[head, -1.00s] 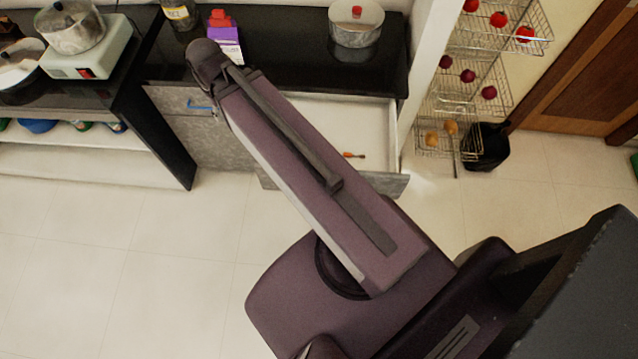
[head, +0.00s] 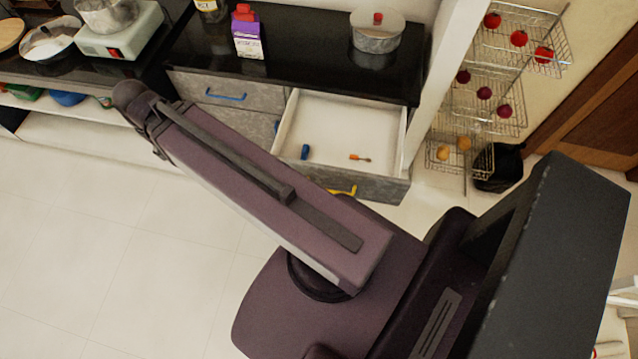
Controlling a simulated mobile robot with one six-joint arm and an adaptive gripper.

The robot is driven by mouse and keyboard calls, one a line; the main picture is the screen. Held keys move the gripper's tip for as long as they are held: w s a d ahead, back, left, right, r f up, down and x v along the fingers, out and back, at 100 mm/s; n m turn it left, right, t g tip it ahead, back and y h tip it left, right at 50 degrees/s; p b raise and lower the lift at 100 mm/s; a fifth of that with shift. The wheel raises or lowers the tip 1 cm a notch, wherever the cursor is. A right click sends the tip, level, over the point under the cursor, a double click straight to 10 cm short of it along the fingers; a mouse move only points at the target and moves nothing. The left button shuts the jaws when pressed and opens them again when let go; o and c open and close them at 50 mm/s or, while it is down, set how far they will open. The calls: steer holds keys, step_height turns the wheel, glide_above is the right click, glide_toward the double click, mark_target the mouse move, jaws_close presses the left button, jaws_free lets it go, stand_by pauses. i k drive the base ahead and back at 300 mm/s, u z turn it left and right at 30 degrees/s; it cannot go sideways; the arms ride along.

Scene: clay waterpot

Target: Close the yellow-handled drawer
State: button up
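The yellow-handled drawer (head: 330,120) is pulled open below the black counter, right of centre in the head view. Its yellow handle (head: 343,190) shows at the bottom of its front panel, partly hidden by my arm. A small blue item (head: 305,152) and an orange-tipped tool (head: 360,157) lie inside the drawer. My arm stretches from lower right to upper left, passing in front of the drawer's left side. My gripper is not visible in the view.
A closed drawer with a blue handle (head: 226,96) sits left of the open one. A metal pot (head: 376,40) and a purple carton (head: 247,38) stand on the counter (head: 300,62). A wire rack (head: 480,100) and black bin (head: 497,167) stand right. The floor at left is clear.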

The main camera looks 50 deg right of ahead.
mark_target(335, 126)
steer(key=u, duration=0.7)
steer(key=k, duration=0.25)
steer(key=z, duration=4.05)
steer(key=i, duration=0.15)
steer(key=u, duration=2.15)
